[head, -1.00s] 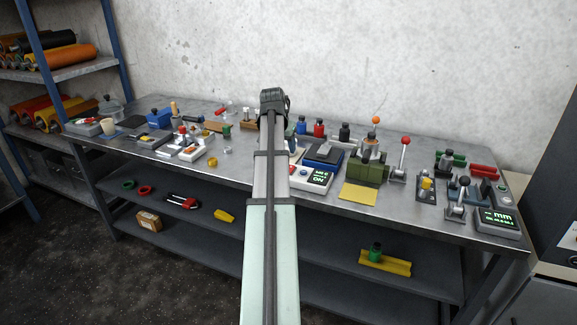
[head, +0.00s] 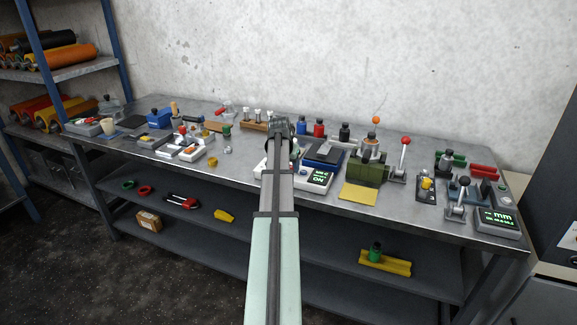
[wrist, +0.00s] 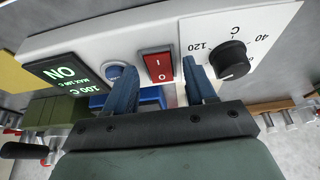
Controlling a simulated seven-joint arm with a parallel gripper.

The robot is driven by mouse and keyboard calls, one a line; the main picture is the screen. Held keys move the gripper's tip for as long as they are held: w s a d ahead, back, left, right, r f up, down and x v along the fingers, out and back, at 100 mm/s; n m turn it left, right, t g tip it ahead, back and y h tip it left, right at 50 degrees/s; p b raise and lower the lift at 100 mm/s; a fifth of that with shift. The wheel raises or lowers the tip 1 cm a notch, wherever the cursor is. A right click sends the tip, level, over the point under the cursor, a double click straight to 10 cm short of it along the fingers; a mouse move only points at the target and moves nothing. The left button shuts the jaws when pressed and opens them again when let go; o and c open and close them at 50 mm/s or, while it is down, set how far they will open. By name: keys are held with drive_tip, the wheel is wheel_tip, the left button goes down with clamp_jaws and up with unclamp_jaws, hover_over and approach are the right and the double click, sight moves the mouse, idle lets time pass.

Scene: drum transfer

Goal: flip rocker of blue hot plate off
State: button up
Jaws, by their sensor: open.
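The hot plate's pale front panel (wrist: 95,42) fills the upper wrist view, upside down. It carries a red rocker (wrist: 158,65) marked I and O, a round blue button, a black dial (wrist: 228,60) and a lit display (wrist: 66,72) reading ON and 100 C. In the head view the hot plate (head: 318,178) shows its display and blue-edged top, partly hidden by my arm. My gripper (wrist: 157,68) is open, its blue fingers either side of the rocker in the picture. Contact cannot be told. The fingers are hidden in the head view.
A green vise-like fixture (head: 367,172) and a yellow sheet (head: 358,195) lie right of the hot plate. Blue and red bottles (head: 319,128) stand behind it. A wooden rack (head: 254,126) is behind left. Bare bench (head: 238,172) lies to the left.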

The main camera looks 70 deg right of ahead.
drive_tip(key=shift+c, duration=0.2)
clamp_jaws()
drive_tip(key=shift+d+r+y, duration=0.1)
drive_tip(key=shift+d+y, duration=0.35)
drive_tip(key=shift+y, duration=1.15)
drive_tip(key=shift+o, duration=0.2)
unclamp_jaws()
drive_tip(key=shift+r, duration=0.1)
wheel_tip(320, 180, up, 14)
drive_tip(key=a, duration=0.1)
drive_tip(key=shift+a+f, duration=0.15)
drive_tip(key=shift+f, duration=0.05)
